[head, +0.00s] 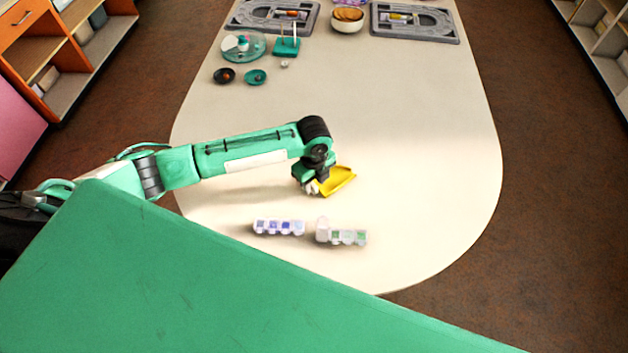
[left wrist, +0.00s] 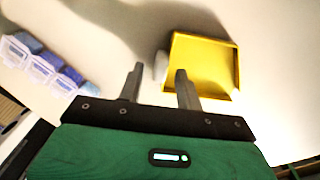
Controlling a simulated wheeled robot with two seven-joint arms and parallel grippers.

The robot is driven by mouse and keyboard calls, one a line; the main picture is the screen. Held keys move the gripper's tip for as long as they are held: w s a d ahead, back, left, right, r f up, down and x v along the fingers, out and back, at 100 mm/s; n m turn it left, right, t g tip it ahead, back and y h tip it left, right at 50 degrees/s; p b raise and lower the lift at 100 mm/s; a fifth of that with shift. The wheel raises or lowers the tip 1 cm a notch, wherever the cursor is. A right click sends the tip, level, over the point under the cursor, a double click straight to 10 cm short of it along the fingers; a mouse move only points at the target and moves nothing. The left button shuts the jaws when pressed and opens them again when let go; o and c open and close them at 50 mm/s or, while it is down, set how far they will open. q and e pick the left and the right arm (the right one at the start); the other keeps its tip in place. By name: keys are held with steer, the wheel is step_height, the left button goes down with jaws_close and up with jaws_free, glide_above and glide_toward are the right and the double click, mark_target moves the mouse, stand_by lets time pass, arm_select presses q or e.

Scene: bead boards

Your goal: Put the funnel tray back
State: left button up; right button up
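The yellow funnel tray (head: 337,181) is on the near half of the pale table, just right of my left gripper (head: 311,188). In the left wrist view the tray (left wrist: 208,65) shows as a square yellow pan with raised edges. My left gripper (left wrist: 158,84) has its two fingers spread apart. The right finger overlaps the tray's left edge in that view. A small whitish piece beside the tray shows between the fingertips; I cannot tell if it belongs to the tray or if the fingers touch it. My right gripper is not in view.
Two rows of small lidded boxes, one blue-purple (head: 279,227) and one with green (head: 348,237), stand nearer on the table (head: 430,180). Small dishes (head: 224,75), a teal stand (head: 286,47), a bowl (head: 347,21) and grey boards (head: 415,22) are at the far end. The table's right side is clear.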

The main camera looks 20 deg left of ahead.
arm_select(q)
step_height(320, 180, up, 12)
steer(key=b, duration=0.1)
steer(key=shift+r, duration=0.1)
stand_by(0.6)
